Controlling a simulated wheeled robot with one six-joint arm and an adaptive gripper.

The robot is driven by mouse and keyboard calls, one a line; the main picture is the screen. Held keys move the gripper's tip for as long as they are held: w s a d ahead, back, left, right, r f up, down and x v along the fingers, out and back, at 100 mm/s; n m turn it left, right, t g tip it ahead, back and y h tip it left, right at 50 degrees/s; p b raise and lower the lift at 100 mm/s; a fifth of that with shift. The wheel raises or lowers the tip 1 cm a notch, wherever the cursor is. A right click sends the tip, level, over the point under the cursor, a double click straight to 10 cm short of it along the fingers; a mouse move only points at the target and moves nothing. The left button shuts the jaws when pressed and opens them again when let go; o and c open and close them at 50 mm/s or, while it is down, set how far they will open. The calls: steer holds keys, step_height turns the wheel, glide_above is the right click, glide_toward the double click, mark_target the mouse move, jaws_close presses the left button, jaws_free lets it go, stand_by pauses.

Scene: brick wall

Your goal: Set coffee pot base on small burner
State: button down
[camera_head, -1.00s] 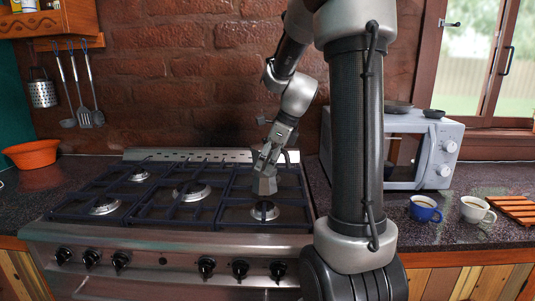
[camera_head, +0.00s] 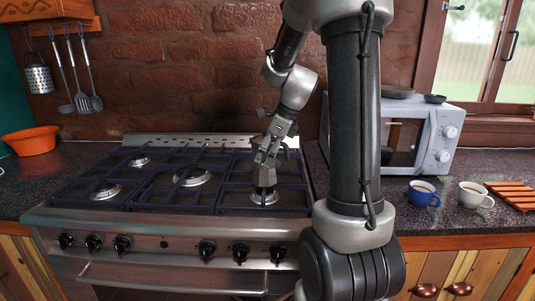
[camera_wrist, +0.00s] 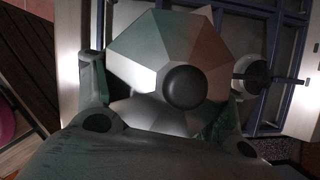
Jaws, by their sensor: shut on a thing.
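My gripper (camera_head: 266,161) is shut on the grey, faceted coffee pot base (camera_wrist: 150,50). In the wrist view, the base sits between my two fingers, with a dark round knob-like part facing the camera.
The stove (camera_head: 190,176) has dark grates and several other burners. A microwave (camera_head: 425,138), a blue cup (camera_head: 422,196) and a white cup (camera_head: 475,196) stand on the right counter. An orange bowl (camera_head: 31,141) is at the left. My arm column stands before the stove's right end.

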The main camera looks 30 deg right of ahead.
steer(key=shift+f, duration=0.4)
steer(key=shift+c, duration=0.6)
jaws_free()
steer(key=v, duration=1.2)
